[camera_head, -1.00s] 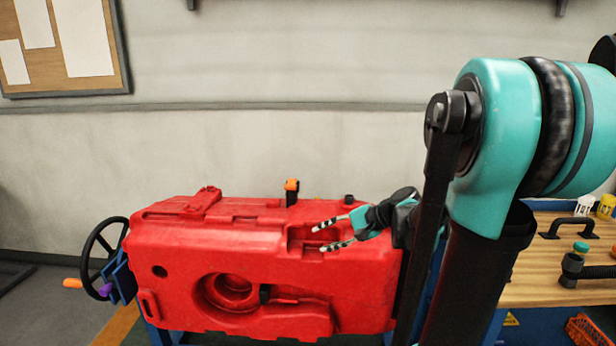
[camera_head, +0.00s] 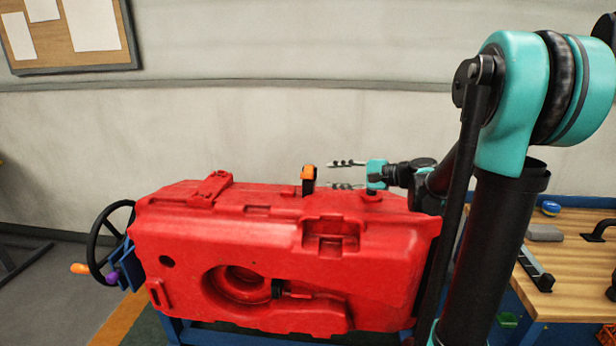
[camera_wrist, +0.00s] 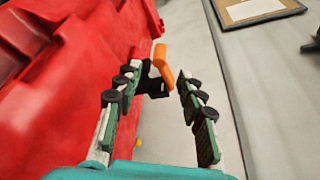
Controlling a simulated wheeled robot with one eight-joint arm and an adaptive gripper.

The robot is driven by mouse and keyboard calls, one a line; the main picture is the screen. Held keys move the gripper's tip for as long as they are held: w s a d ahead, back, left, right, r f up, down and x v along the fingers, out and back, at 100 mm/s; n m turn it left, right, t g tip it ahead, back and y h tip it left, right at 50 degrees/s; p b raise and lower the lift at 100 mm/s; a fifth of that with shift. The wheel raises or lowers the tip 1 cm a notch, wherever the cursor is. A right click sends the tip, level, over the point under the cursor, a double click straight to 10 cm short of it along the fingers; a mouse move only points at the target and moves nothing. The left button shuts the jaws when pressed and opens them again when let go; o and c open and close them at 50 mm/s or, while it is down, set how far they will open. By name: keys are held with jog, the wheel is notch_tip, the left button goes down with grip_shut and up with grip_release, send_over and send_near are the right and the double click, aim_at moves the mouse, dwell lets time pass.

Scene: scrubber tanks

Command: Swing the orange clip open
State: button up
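The orange clip (camera_head: 309,173) stands up on a black mount at the top back edge of the red tank (camera_head: 200,225). In the wrist view the orange clip (camera_wrist: 161,62) lies ahead, just beyond the fingertips and between their lines. My gripper (camera_head: 334,174) is open and empty. It points left toward the clip, above the tank's top right part, a short gap from the clip. In the wrist view my gripper's two fingers (camera_wrist: 158,78) stand wide apart, with the black mount near the left fingertip. I cannot tell whether they touch.
A black handwheel (camera_head: 100,245) with an orange knob is at the tank's left end. A wooden workbench (camera_head: 580,260) with tools is on the right. The wall (camera_head: 240,130) stands behind the tank.

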aim_at(314, 176)
jog(key=x, duration=0.9)
jog(key=shift+a+f, duration=0.15)
jog(key=shift+a, duration=0.2)
grip_shut()
